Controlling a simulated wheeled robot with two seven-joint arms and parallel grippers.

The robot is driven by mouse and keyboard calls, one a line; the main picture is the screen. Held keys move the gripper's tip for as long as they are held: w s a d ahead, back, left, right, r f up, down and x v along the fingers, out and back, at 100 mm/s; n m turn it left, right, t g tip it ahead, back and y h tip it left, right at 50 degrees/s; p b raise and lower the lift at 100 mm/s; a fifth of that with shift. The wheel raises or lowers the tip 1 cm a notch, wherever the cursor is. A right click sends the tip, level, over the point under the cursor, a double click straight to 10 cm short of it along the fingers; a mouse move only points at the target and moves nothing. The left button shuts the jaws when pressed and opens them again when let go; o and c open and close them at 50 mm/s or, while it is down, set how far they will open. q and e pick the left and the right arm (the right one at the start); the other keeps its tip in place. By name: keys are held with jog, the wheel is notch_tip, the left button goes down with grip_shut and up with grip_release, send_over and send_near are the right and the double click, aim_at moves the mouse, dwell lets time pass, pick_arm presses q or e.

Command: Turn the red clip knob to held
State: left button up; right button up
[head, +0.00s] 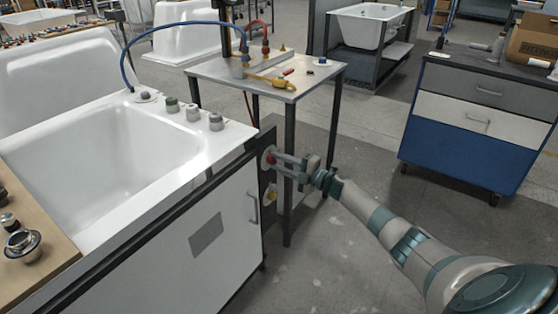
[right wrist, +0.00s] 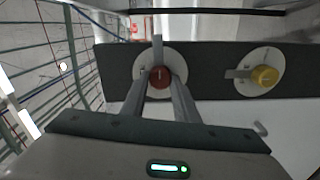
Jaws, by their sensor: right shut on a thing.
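The red clip knob (right wrist: 160,78) sits on a round white dial on a dark panel (right wrist: 205,65). In the right wrist view its grey pointer (right wrist: 157,48) points to the top of the picture. In the head view the knob (head: 271,159) is on the dark panel at the tub stand's end. My right gripper (head: 280,164) is shut on the red knob, with one finger on each side of it in the right wrist view (right wrist: 163,90). The dial's markings are too small to read. My left gripper is not in view.
A yellow knob (right wrist: 265,76) on a similar dial sits beside the red one, its pointer toward picture left. The white tub (head: 110,130) is left of the panel. A metal table (head: 215,70) with hoses stands just behind. Open floor (head: 350,140) lies to the right.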

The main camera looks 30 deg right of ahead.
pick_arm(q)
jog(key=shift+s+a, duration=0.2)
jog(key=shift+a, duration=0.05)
pick_arm(e)
jog(key=shift+d+m, duration=0.1)
jog(key=shift+m, duration=0.3)
jog(key=o, duration=1.1)
jog(key=shift+c, duration=0.2)
jog(key=shift+s, duration=0.2)
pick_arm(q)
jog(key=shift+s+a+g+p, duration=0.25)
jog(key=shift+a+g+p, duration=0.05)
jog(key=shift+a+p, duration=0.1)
pick_arm(e)
jog(key=v, duration=1.7)
